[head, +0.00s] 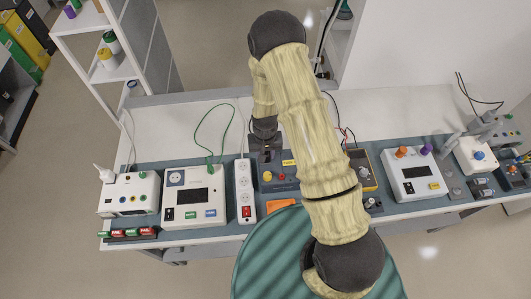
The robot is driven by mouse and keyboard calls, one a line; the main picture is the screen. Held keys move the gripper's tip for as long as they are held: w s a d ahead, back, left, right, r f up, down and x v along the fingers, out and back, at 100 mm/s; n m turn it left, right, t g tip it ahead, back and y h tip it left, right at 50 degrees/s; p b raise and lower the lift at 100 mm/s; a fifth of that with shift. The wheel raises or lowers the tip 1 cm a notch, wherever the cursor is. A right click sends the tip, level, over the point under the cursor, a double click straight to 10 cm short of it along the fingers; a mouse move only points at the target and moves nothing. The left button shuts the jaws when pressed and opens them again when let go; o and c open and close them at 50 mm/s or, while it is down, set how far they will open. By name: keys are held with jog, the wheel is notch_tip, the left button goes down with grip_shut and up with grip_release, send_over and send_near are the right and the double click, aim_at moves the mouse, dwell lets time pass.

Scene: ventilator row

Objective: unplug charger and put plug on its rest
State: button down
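My gripper (266,153) is a dark shape at the end of my arm, over the back edge of the blue-grey bench strip, right of the white power strip. Its fingertips are too small and dark to tell open from shut, and I see nothing clearly held. The white power strip (243,185) has several round sockets and a red switch at its near end. No charger stands out clearly on it. A white plug-like piece (103,173) is at the far left, beside a white unit. I cannot pick out the plug's rest for certain; an orange piece (281,204) lies near my arm.
A white unit with a dark display (194,197) and green cable stands left of the power strip. Another white unit (417,175) with orange and purple knobs is right. My arm hides part of the bench middle. The white bench top behind (185,125) is mostly clear.

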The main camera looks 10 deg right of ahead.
jog(key=c, duration=0.9)
grip_release()
jog(key=shift+r, duration=0.1)
notch_tip(320, 180, up, 17)
jog(key=b, duration=0.3)
jog(key=shift+r, duration=0.1)
jog(key=s+d+r+t, duration=0.1)
jog(key=s+d+r, duration=0.1)
jog(key=s+d, duration=0.1)
jog(key=s+d+r, duration=0.3)
jog(key=s, duration=0.2)
jog(key=s+d+r+t, duration=0.1)
jog(key=s+d+r, duration=0.2)
jog(key=s, duration=0.1)
jog(key=shift+s+d+r+t, duration=0.15)
jog(key=shift+d+t, duration=0.15)
jog(key=shift+d, duration=0.05)
